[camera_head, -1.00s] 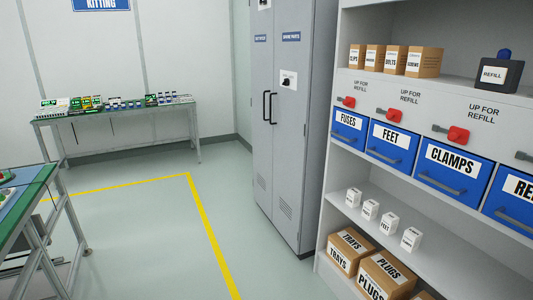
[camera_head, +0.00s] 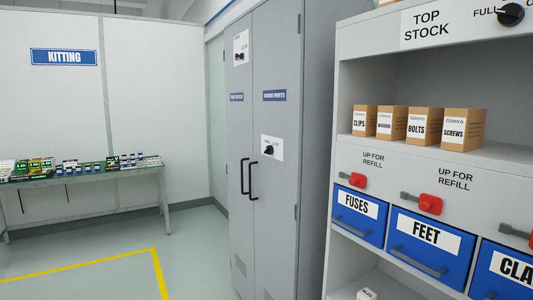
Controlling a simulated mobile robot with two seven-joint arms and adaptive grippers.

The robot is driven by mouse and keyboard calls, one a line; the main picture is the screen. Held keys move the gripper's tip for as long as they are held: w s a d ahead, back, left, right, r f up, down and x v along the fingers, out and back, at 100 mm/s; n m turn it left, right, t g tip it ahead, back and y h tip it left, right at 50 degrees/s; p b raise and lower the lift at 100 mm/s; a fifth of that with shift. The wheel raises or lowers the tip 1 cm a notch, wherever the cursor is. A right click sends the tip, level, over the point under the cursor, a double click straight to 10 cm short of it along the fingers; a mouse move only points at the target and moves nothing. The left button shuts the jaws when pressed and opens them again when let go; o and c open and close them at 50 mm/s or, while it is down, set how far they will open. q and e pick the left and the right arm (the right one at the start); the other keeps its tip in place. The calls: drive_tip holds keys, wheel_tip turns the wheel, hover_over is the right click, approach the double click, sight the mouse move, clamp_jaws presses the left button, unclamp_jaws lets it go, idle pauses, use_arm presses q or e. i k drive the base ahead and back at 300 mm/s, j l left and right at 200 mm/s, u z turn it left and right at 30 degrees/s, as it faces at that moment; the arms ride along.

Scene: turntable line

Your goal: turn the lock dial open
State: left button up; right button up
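A grey two-door cabinet (camera_head: 272,200) stands in the middle of the view with both doors closed. A black dial (camera_head: 268,150) sits on a white plate on its right door, above the handles. A second small dark dial (camera_head: 240,57) sits on a white plate high on the left door. The lettering on both plates is too small to read. A larger black dial (camera_head: 511,14) is on the top of the shelf unit at the right, beside the word FULL. Neither of my grippers is in view.
The shelf unit (camera_head: 345,90) holds brown boxes (camera_head: 420,123) and blue bins (camera_head: 425,247) with red levers above them. A kitting table (camera_head: 90,175) stands at the back left. The floor (camera_head: 200,265) before the cabinet is clear, with a yellow line.

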sight(269, 150)
drive_tip(key=i+j+z, duration=0.1)
drive_tip(key=i+j, duration=0.2)
drive_tip(key=i+j+z, duration=0.1)
drive_tip(key=i+j, duration=0.15)
drive_tip(key=j, duration=0.15)
drive_tip(key=i+j+z, duration=0.1)
drive_tip(key=i+j, duration=0.15)
drive_tip(key=j, duration=0.15)
drive_tip(key=i+j, duration=0.25)
drive_tip(key=j, duration=0.15)
drive_tip(key=i+j+z, duration=0.15)
drive_tip(key=j, duration=0.3)
drive_tip(key=i+j+z, duration=0.1)
drive_tip(key=i+j, duration=0.2)
drive_tip(key=i+j+z, duration=0.1)
drive_tip(key=j, duration=0.45)
drive_tip(key=i+j+z, duration=0.1)
drive_tip(key=i+j, duration=0.15)
drive_tip(key=j, duration=0.25)
